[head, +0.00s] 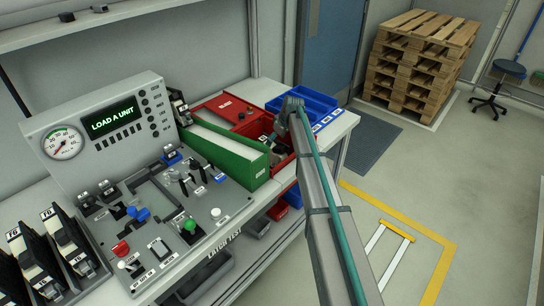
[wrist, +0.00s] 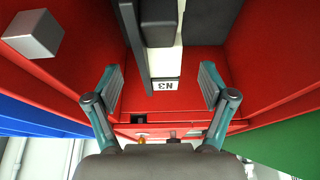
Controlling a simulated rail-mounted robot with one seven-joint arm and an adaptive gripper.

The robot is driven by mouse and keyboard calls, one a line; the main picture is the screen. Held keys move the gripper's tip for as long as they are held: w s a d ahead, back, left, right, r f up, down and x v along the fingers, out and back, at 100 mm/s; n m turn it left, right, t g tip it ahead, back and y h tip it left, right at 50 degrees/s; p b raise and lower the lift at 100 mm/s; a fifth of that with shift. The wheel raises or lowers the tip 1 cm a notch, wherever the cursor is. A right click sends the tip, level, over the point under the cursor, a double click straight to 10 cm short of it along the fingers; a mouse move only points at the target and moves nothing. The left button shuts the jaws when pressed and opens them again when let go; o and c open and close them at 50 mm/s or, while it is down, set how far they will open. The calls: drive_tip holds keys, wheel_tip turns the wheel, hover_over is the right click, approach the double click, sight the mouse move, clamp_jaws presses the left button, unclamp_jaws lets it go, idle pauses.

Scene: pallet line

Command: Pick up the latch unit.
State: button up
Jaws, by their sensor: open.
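A latch unit (wrist: 162,60), with dark parts, a pale middle strip and a white tag that reads N3 upside down, is in a red bin in the wrist view. The upper part of the unit runs out of the picture. My gripper (wrist: 160,88) is open, one finger on each side of the tag end. No finger visibly touches the unit. In the head view my arm reaches over the red bin (head: 304,146), and the fingertips cannot be made out there.
A green bin (head: 236,150) stands left of the red bin, blue bins (head: 318,103) behind it. A grey block (wrist: 35,34) shows at the upper left in the wrist view. The test panel (head: 108,125) reads LOAD A UNIT. Several labelled units (head: 38,262) stand at the left.

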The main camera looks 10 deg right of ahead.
sight(273, 144)
drive_tip(key=shift+p+x, duration=1.2)
drive_tip(key=shift+x, duration=1.4)
drive_tip(key=shift+a+r, duration=0.1)
clamp_jaws()
